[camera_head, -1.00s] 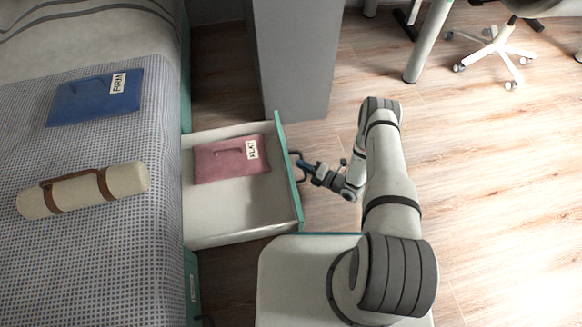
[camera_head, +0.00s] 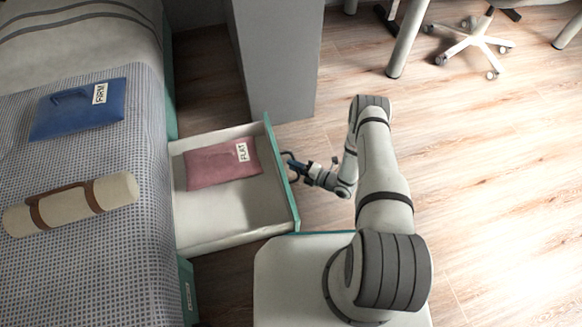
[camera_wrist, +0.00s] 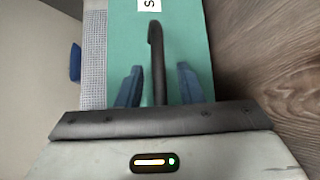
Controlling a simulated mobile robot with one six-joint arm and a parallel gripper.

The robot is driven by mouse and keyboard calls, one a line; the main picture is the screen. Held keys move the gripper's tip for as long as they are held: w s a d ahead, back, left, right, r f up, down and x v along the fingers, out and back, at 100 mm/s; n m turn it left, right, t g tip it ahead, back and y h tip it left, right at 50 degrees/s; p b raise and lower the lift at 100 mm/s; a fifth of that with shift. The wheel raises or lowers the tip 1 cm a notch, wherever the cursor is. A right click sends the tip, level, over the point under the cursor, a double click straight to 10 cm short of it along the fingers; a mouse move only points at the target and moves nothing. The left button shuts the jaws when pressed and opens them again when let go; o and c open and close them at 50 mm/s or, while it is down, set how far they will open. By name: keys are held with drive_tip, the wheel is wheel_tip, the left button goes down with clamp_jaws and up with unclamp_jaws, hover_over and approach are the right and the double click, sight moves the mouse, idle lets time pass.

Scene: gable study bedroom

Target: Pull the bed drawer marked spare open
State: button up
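The open bed drawer (camera_head: 225,235) has a white inside and a teal front (camera_head: 280,170), and sticks out from the side of the bed. A pink pillow tagged FLAT (camera_head: 222,163) lies in it. In the wrist view, the teal front (camera_wrist: 115,45) bears a white label (camera_wrist: 149,4), cut off so that only an S shows. Its dark bar handle (camera_wrist: 157,60) stands between the two blue fingers of my gripper (camera_wrist: 159,85). Small gaps show on both sides of the handle, so my gripper is open around it. My gripper (camera_head: 298,168) also shows at the drawer front in the head view.
The bed (camera_head: 90,270) at left holds a blue pillow tagged FIRM (camera_head: 78,112) and a strapped cream roll (camera_head: 115,192). Another teal drawer front (camera_head: 187,285) is flush below. A grey panel (camera_head: 280,60) stands behind the open drawer.

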drive_tip(key=p+v, duration=0.2)
drive_tip(key=v, duration=0.5)
drive_tip(key=shift+s+d+p, duration=0.25)
drive_tip(key=shift+d+p, duration=0.05)
drive_tip(key=shift+d, duration=0.05)
